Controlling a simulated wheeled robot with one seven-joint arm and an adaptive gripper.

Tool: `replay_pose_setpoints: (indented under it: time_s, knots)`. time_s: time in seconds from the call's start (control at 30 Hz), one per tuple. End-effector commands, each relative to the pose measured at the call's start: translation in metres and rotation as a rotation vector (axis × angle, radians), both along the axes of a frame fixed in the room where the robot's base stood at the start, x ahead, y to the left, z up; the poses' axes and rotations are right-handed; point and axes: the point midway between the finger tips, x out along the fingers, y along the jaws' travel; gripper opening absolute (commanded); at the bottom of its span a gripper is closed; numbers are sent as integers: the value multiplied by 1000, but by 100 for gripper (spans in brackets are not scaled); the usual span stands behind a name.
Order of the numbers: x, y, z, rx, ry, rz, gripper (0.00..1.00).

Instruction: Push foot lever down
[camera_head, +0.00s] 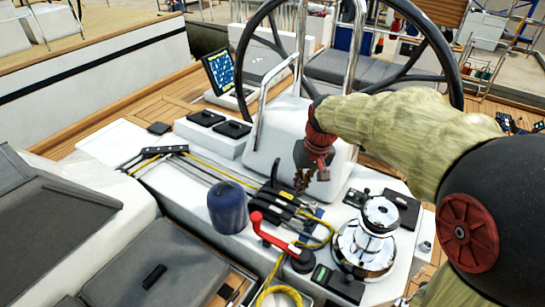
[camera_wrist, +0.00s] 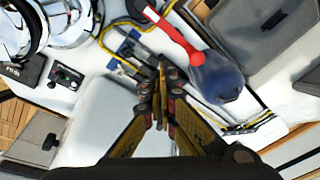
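A bank of black clutch levers (camera_head: 283,205) sits on the white console, with lines running into it from the left. I cannot read any label, so I cannot tell which one is the foot lever. My gripper (camera_head: 303,184) hangs just above and behind this bank, pointing down. In the wrist view its fingertips (camera_wrist: 163,68) are together and nothing shows between them. The fingers partly hide the clutch levers (camera_wrist: 145,53) there. I cannot tell whether the fingertips touch a lever.
A red winch handle (camera_head: 272,236) and a blue-covered winch (camera_head: 227,207) stand in front and left of the clutch. A chrome winch (camera_head: 368,238) is at the right. Yellow rope (camera_head: 275,275) lies in front. The steering wheel (camera_head: 457,75) and white pedestal (camera_head: 272,135) are behind.

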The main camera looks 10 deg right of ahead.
Motion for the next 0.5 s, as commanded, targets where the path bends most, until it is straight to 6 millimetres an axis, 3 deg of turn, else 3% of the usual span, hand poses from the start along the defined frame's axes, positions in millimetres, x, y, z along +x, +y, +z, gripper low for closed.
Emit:
replay_pose_setpoints:
  time_s: [0.03, 0.5]
  knots:
    - [17, -2, -12, 9, 7, 12, 0]
    - [179, -11, -88, 95, -54, 234, 0]
